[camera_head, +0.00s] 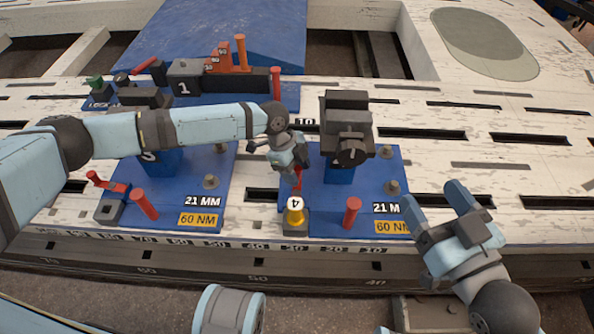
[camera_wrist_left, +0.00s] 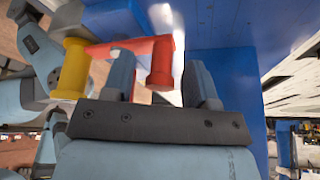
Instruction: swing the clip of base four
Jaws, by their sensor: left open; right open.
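Base four is the blue plate (camera_head: 330,215) on the right of the bench, with a yellow piece marked 4 (camera_head: 295,212) at its front left. The red clip (camera_head: 298,184) rises by the yellow piece, partly hidden by my left gripper (camera_head: 297,172). In the left wrist view the clip (camera_wrist_left: 140,50) is a red bar with a downturned end, beside the yellow piece (camera_wrist_left: 72,70). My left gripper (camera_wrist_left: 160,80) is open, its fingers on either side of the red end; I cannot tell whether they touch it. My right gripper (camera_head: 440,200) is open and empty, right of base four.
A dark block (camera_head: 345,120) stands on base four, behind a red post (camera_head: 351,212). Another blue base (camera_head: 190,205) with its red clip (camera_head: 105,182) lies left. Base one (camera_head: 185,85) is behind my left arm. The slotted white bench is clear at far right.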

